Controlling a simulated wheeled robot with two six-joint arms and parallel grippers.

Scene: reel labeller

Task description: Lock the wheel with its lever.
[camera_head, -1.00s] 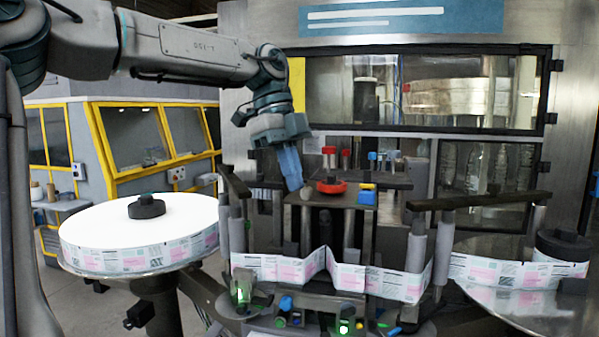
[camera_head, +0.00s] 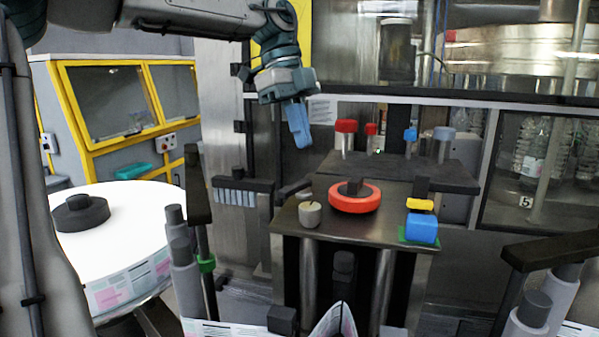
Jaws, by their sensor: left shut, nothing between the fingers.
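A red ring-shaped wheel (camera_head: 354,200) with a dark hub lies flat on a grey plate on top of the labeller stand. A short pale cylinder (camera_head: 310,215) stands on the plate just left of the wheel, with a small flat grey piece (camera_head: 290,192) behind it. I cannot tell for certain which part is the wheel's lever. My left gripper (camera_head: 301,144) hangs above and to the left of the wheel, blue fingers shut and pointing down, empty and apart from everything. My right gripper is out of view.
A blue block with a yellow top (camera_head: 421,226) sits at the plate's right end. Red and blue capped posts (camera_head: 346,138) stand on a dark shelf (camera_head: 440,172) behind. A large white label reel (camera_head: 110,225) is at left. A dark bar (camera_head: 550,250) juts in at right.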

